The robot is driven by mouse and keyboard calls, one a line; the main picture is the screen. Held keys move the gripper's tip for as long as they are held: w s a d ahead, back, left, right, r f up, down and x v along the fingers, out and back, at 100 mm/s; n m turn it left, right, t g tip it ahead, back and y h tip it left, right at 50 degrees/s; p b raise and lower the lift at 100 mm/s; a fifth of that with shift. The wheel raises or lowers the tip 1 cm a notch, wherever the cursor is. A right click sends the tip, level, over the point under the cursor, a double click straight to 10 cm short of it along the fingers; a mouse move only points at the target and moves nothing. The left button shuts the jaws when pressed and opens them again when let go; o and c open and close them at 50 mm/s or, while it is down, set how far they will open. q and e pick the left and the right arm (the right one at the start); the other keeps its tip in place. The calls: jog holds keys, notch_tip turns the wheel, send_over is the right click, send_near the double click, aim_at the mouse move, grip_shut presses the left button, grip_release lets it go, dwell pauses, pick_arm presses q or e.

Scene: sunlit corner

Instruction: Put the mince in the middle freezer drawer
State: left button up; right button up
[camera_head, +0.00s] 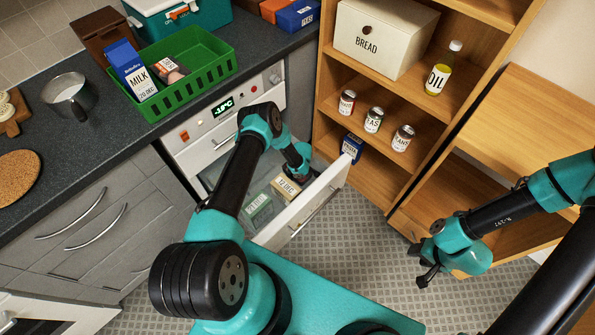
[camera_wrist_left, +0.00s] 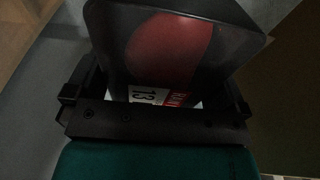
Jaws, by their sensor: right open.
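A dark tray pack with a round red area (camera_wrist_left: 170,45), seemingly the mince, sits between the two fingers of my left gripper (camera_wrist_left: 152,100) in the left wrist view. A label with "13" and red lettering shows on it. In the head view my left gripper (camera_head: 303,172) is low at the right end of an open freezer drawer (camera_head: 318,205), and the pack is hidden there. The drawer holds a green pack (camera_head: 258,209) and a cream box (camera_head: 285,187). I cannot tell whether the pack touches the drawer floor. My right gripper (camera_head: 419,268) is open and empty by the shelf.
A green basket (camera_head: 187,92) on the dark counter holds a milk carton (camera_head: 131,70) and a pinkish labelled pack (camera_head: 168,69). A wooden shelf with tins (camera_head: 374,119) and a blue box (camera_head: 352,147) stands right of the drawer. Patterned floor is clear ahead of it.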

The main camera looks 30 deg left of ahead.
pick_arm(q)
notch_tip(320, 180, up, 12)
jog(key=d, duration=0.1)
jog(key=shift+s+d, duration=0.25)
jog(key=shift+d, duration=0.1)
dwell(0.4)
jog(key=shift+r, duration=0.1)
dwell(1.2)
